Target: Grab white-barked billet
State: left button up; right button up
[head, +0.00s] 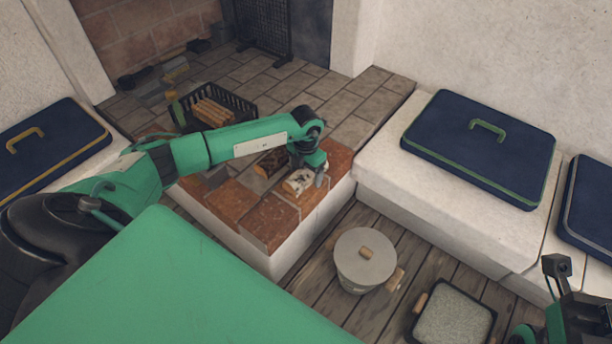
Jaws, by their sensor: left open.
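The white-barked billet (297,184) is a short pale log with dark marks, lying on the brick-topped ledge (237,201) near its right corner. My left gripper (318,178) is open, pointing down at the billet's right end. The arm and gripper hide part of that end, and I cannot tell whether they touch. A dark-barked billet (268,162) lies just behind and left of it, partly under my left forearm. My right gripper (566,284) is only partly in view at the lower right, away from the billets.
A black crate (238,104) of split wood stands behind my forearm. A lidded pot (365,259) and a black-rimmed tray (455,318) are on the plank floor. Navy cases with handles (478,145) (40,150) lie on white ledges at both sides.

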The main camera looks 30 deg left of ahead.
pick_arm(q)
jog(key=c, duration=1.2)
jog(key=shift+r, duration=0.1)
